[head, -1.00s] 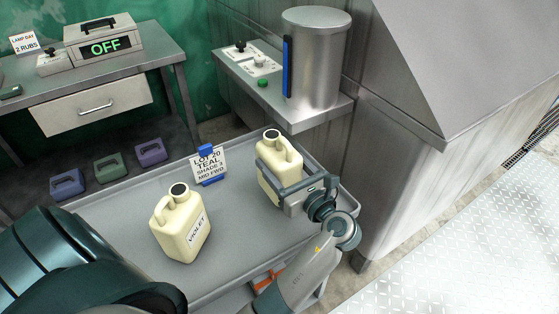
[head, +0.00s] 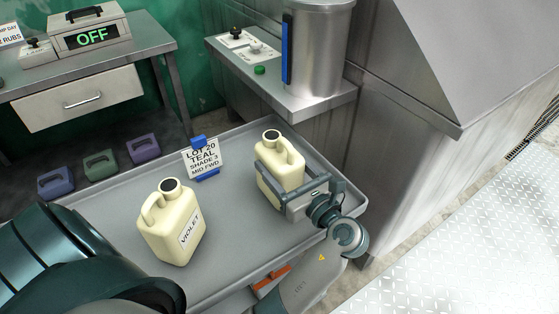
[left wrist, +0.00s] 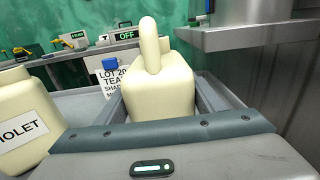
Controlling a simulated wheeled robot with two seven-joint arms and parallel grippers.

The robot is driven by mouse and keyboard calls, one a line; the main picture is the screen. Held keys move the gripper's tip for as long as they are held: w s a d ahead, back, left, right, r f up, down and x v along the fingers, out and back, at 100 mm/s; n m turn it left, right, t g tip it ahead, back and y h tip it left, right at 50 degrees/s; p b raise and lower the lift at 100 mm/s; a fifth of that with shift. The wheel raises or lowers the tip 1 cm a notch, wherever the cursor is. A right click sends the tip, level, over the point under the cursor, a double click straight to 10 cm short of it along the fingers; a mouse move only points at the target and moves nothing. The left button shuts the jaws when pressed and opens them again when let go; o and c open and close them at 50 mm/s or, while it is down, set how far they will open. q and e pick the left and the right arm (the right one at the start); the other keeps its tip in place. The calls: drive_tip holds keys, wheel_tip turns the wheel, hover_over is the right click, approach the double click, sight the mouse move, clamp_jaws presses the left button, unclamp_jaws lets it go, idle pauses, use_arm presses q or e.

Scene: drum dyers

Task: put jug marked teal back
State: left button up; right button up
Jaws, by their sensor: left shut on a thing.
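A cream jug (head: 268,150) is between the fingers of my left gripper (head: 284,180), at the right end of the grey tray-topped cart (head: 240,240). The gripper is shut on it. The jug is upright, with a dark mouth and a looped handle; no label on it shows. In the left wrist view the jug (left wrist: 160,95) fills the middle, between both fingers. Its base is hidden, so I cannot tell whether it touches the tray. A second cream jug marked VIOLET (head: 172,225) stands to its left. My right gripper is not in view.
A card reading LOT 20 TEAL SHADE 3 MID FWD (head: 203,157) stands at the tray's back edge. A steel cylinder (head: 320,50) stands on a shelf behind. A bench (head: 150,45) holds a box reading OFF (head: 92,35). Bare tray lies between the two jugs.

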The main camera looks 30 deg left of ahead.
use_arm(q)
drive_tip(key=shift+r, duration=0.15)
idle(0.3)
drive_tip(key=o, duration=1.4)
drive_tip(key=shift+f, duration=0.25)
drive_tip(key=shift+r, duration=0.15)
